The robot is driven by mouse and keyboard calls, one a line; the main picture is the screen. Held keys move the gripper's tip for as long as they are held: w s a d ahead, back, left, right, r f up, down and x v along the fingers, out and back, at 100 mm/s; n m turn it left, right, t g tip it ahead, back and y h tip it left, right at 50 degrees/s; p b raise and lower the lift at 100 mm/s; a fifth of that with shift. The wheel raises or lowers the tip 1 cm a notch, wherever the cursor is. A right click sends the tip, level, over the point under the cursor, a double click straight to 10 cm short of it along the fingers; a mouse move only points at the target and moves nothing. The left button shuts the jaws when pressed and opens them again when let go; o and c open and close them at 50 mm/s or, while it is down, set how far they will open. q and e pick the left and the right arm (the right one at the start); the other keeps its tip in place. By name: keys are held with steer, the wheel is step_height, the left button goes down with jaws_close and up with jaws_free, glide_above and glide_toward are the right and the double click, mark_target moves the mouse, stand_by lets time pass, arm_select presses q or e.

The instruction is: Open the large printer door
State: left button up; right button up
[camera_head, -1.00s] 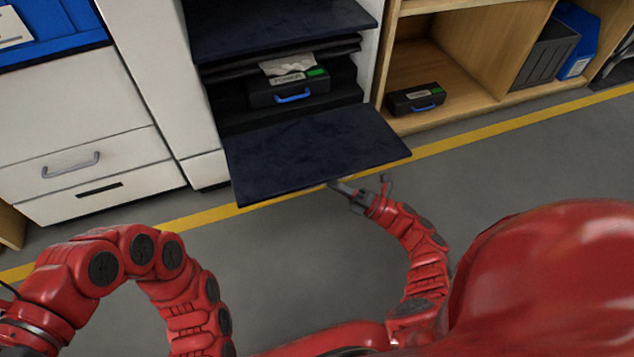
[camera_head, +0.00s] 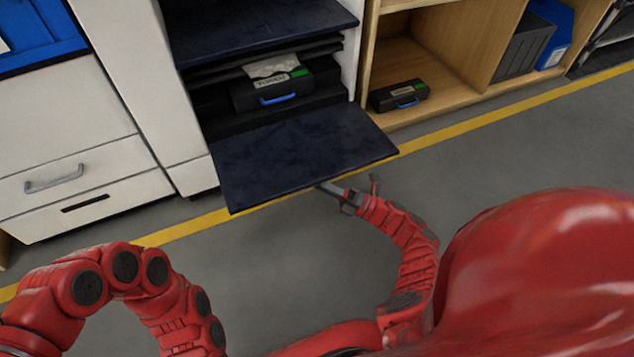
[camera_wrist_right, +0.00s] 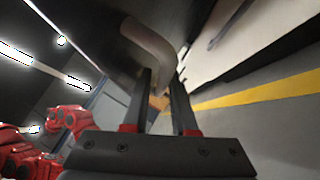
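The large printer door (camera_head: 300,160) is a dark blue panel, swung down and out from the front of the white printer (camera_head: 180,150). It lies nearly flat, with the printer's interior exposed above it. My right gripper (camera_head: 328,187) is at the door's front edge, partly hidden under it. In the right wrist view, its two dark fingers (camera_wrist_right: 161,78) stand apart, and a grey curved handle (camera_wrist_right: 150,42) on the dark panel lies at the fingertips. I cannot see whether they touch. My left arm shows at lower left, but its gripper is out of view.
A black case with a blue handle (camera_head: 271,92) sits inside the printer above the door. A wooden shelf (camera_head: 400,65) at right holds a smaller black case (camera_head: 398,95). White drawers (camera_head: 95,175) stand at left. Grey floor with a yellow line (camera_head: 480,122) is clear in front.

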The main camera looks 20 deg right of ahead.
steer(key=shift+d, duration=0.1)
steer(key=v, duration=0.7)
steer(key=shift+s+d, duration=0.15)
stand_by(0.6)
